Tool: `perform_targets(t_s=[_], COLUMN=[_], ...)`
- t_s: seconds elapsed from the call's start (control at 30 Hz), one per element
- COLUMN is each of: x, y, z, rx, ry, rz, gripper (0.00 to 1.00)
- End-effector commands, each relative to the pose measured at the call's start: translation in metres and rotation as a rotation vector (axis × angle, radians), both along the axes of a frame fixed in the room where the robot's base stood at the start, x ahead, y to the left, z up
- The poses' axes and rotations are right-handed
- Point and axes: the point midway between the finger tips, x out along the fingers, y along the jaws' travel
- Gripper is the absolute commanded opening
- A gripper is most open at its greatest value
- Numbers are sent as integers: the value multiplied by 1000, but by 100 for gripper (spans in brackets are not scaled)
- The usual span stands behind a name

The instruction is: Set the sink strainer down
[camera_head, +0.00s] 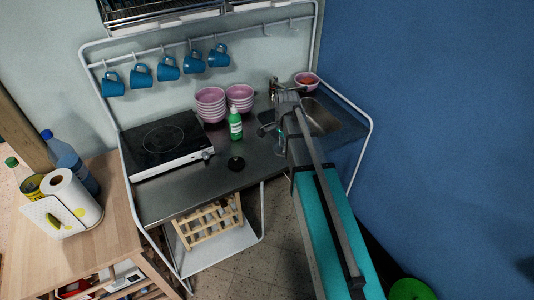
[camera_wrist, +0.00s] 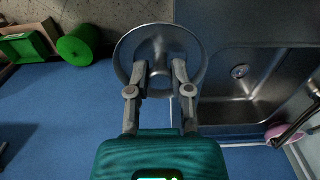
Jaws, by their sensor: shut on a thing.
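The sink strainer (camera_wrist: 160,37) is a round, silver metal piece with a wide rim in the wrist view. My gripper (camera_wrist: 159,73) is shut on it, one finger on each side of its middle. The strainer is held in view across the edge of the steel counter, left of the sink basin (camera_wrist: 232,85). How high it is held I cannot tell. In the head view my arm covers part of the sink (camera_head: 318,118), and the strainer cannot be made out there.
The steel counter (camera_head: 190,192) holds a hob (camera_head: 165,140), pink bowl stacks (camera_head: 210,104), a green bottle (camera_head: 235,124) and a small dark round item (camera_head: 236,163). A pink bowl (camera_head: 307,81) stands behind the sink near the tap. The counter's front strip is mostly clear.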

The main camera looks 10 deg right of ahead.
Motion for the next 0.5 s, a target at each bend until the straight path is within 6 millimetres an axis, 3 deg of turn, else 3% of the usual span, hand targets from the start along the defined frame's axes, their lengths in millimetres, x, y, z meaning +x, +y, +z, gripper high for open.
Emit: perform_targets(t_s=[0.33,0.5], x=[2,15], y=[1,4], z=[-1,-7], rx=[0,0], ry=[0,0], rz=[1,2], gripper=[0,0])
